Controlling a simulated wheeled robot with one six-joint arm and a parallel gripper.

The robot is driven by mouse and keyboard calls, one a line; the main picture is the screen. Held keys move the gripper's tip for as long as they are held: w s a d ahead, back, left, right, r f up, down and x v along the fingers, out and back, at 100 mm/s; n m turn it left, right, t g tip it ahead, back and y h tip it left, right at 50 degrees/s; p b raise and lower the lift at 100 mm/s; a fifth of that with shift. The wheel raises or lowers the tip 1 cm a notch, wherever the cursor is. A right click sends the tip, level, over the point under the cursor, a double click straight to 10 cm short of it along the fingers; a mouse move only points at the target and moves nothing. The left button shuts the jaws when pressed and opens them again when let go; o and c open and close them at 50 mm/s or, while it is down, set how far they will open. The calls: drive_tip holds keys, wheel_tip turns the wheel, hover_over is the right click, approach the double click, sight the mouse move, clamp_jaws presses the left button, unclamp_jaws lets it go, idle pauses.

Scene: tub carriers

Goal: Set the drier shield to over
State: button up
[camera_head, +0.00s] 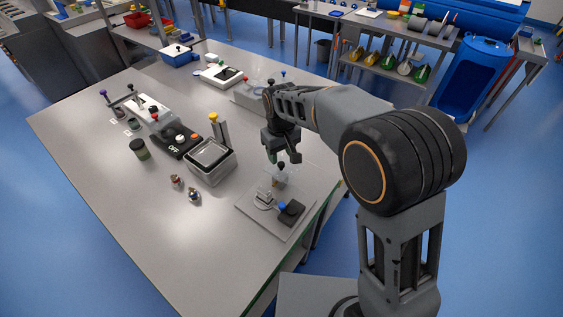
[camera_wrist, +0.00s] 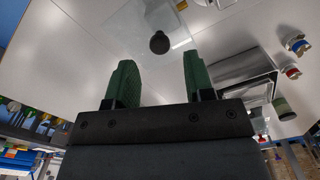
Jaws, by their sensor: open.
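A grey base plate (camera_head: 262,226) on the near right of the bench carries a black block with a blue knob (camera_head: 283,206) and a small metal fitting (camera_head: 264,198). A clear pane, which looks like the drier shield, is at the plate's far side with a dark knob (camera_head: 281,166); its edges are faint and its exact position is hard to tell. My gripper (camera_head: 284,158) points down just above this knob, open and empty. In the wrist view the knob (camera_wrist: 159,42) shows beyond and between the open green fingers (camera_wrist: 160,78), apart from both.
Left of my gripper stand a grey square tub (camera_head: 210,178) with a yellow-knobbed post, a black OFF switch box (camera_head: 176,141), a green jar (camera_head: 140,149) and two small fittings (camera_head: 185,189). The bench's near-left surface is clear.

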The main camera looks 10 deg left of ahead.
sight(280, 164)
drive_tip(key=shift+f, duration=2.45)
drive_tip(key=shift+c, duration=0.4)
clamp_jaws()
drive_tip(key=shift+s+a, duration=0.1)
